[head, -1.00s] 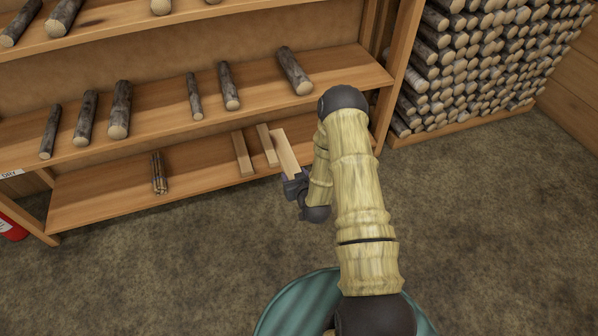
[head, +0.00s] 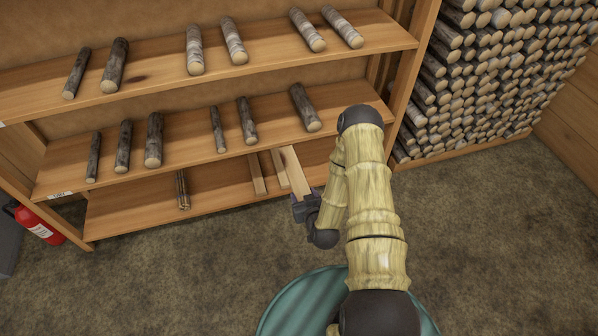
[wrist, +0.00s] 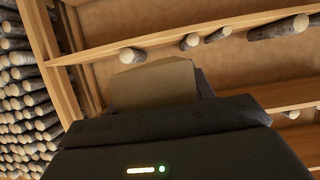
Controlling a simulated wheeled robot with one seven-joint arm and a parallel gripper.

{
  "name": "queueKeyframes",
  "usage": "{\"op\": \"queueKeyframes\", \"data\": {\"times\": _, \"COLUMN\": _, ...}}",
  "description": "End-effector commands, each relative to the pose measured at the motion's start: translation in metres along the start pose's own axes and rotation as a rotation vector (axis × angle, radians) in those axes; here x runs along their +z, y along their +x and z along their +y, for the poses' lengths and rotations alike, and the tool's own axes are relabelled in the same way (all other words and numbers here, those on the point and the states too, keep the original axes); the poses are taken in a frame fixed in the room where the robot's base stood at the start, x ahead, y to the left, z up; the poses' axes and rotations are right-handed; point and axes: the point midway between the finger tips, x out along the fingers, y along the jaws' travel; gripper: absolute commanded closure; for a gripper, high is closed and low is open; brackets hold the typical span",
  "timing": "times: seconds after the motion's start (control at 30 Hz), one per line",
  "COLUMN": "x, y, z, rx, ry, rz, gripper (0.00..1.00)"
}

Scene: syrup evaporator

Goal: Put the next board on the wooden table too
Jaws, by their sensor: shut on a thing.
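My gripper (head: 306,205) is shut on a pale board (head: 296,172) at the lower shelf's front, at the right end of a short row. It holds the board by its near end; the far end reaches back towards the shelf. In the wrist view the held board (wrist: 155,84) stands out beyond the dark gripper body, and the fingertips are hidden. Two more boards lie on the lower shelf to its left: one (head: 257,174) and another (head: 280,169) close beside the held one. No wooden table is in view.
The wooden shelf unit (head: 120,222) carries several logs on its upper boards. Stacked logs (head: 470,80) fill the right side. A red fire extinguisher (head: 40,226) stands at the left. The floor in front is clear.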

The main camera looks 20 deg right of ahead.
Motion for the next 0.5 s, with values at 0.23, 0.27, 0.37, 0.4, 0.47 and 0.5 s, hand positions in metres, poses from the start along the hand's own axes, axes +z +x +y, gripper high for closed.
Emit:
{"op": "queueKeyframes", "data": {"times": 0.23, "x": -0.045, "y": -0.036, "z": -0.001, "rx": 0.004, "ry": 0.010, "rz": 0.004, "gripper": 0.78}}
{"op": "queueKeyframes", "data": {"times": 0.27, "x": -0.050, "y": -0.040, "z": 0.000, "rx": 0.005, "ry": 0.011, "rz": 0.006, "gripper": 0.78}}
{"op": "queueKeyframes", "data": {"times": 0.37, "x": -0.064, "y": -0.052, "z": -0.001, "rx": 0.007, "ry": 0.014, "rz": 0.009, "gripper": 0.78}}
{"op": "queueKeyframes", "data": {"times": 0.4, "x": -0.070, "y": -0.057, "z": -0.002, "rx": 0.008, "ry": 0.017, "rz": 0.011, "gripper": 0.78}}
{"op": "queueKeyframes", "data": {"times": 0.47, "x": -0.079, "y": -0.065, "z": -0.002, "rx": 0.011, "ry": 0.019, "rz": 0.014, "gripper": 0.78}}
{"op": "queueKeyframes", "data": {"times": 0.5, "x": -0.085, "y": -0.070, "z": -0.001, "rx": 0.014, "ry": 0.023, "rz": 0.015, "gripper": 0.78}}
